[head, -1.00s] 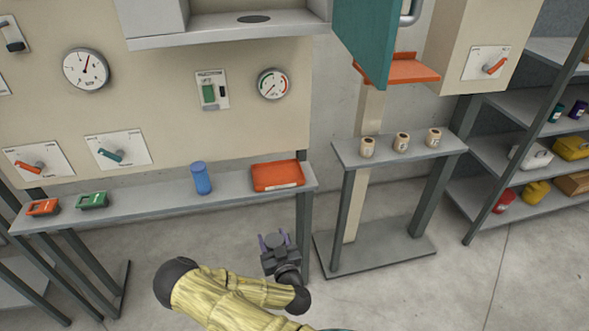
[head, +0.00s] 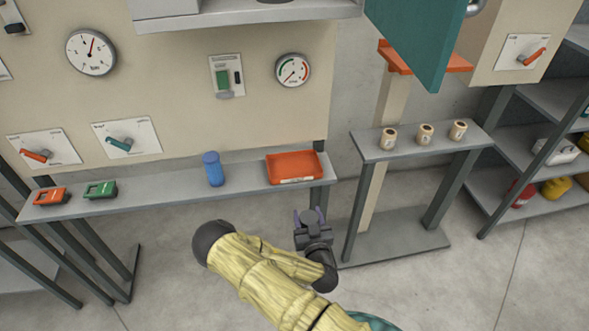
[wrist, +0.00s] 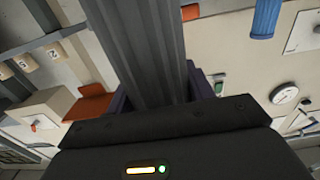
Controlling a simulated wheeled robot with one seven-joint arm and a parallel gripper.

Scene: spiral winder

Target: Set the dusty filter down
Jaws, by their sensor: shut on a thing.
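My gripper (head: 310,218) has purple fingers and is in front of and below the right end of the long shelf in the head view. In the wrist view my gripper (wrist: 160,92) is shut on a grey ribbed cylinder, the dusty filter (wrist: 145,45), which runs up out of the picture. In the head view the filter is mostly hidden or hard to make out. An orange tray (head: 294,166) lies on the right end of the shelf and looks empty. A blue ribbed cylinder (head: 213,169) stands upright left of the tray; it also shows in the wrist view (wrist: 265,18).
The long grey shelf (head: 150,193) also bears an orange box (head: 50,197) and a green box (head: 100,190). A smaller stand (head: 372,152) at right carries three beige cans (head: 425,134). A teal door (head: 420,45) hangs open above it. Shelf between green box and blue cylinder is clear.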

